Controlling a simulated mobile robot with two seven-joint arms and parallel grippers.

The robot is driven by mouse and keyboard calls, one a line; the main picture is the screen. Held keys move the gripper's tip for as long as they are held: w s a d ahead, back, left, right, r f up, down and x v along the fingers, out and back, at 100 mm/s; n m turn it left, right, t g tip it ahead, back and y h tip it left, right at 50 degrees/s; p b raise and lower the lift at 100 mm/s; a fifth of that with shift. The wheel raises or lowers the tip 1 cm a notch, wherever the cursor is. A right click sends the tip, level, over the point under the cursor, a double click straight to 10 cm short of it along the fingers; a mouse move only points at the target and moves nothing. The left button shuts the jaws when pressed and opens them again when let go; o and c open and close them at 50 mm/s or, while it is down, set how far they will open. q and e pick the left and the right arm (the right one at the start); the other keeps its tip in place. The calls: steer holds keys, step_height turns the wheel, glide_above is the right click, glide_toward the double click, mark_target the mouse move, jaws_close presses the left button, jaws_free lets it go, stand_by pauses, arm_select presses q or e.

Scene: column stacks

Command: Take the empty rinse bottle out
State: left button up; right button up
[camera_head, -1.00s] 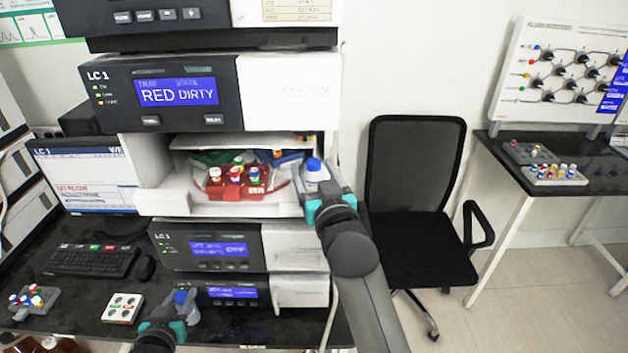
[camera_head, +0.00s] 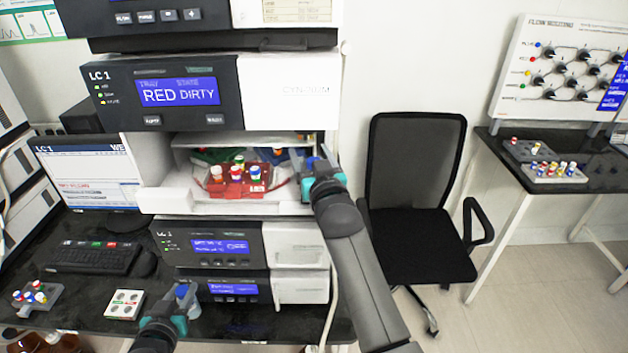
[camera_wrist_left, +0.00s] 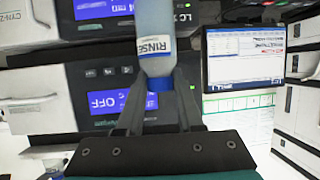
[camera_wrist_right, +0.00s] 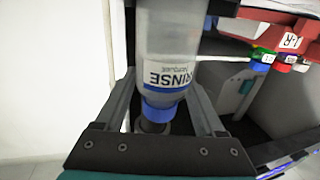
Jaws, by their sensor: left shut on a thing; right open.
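One rinse bottle (camera_wrist_right: 165,75) with a blue cap and a RINSE label stands between the fingers of my right gripper in the right wrist view; its body looks clear grey. My right gripper (camera_head: 316,168) is open around it at the right end of the LC 1 tray bay, and mostly hides it in the head view. My left gripper (camera_head: 184,303) is shut on another rinse bottle (camera_wrist_left: 155,48), with bluish contents and a blue cap, low in front of the instrument stack. The left wrist view shows this gripper's fingers at the bottle's cap end.
A red rack (camera_head: 237,189) with several capped vials sits in the open bay, left of the right gripper. A white holder (camera_head: 123,305) and a grey vial rack (camera_head: 38,299) are on the black bench. A chair (camera_head: 415,200) stands to the right.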

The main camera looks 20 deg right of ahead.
steer(key=shift+c, duration=0.3)
steer(key=c, duration=1)
steer(key=shift+c, duration=0.2)
steer(key=shift+r, duration=0.15)
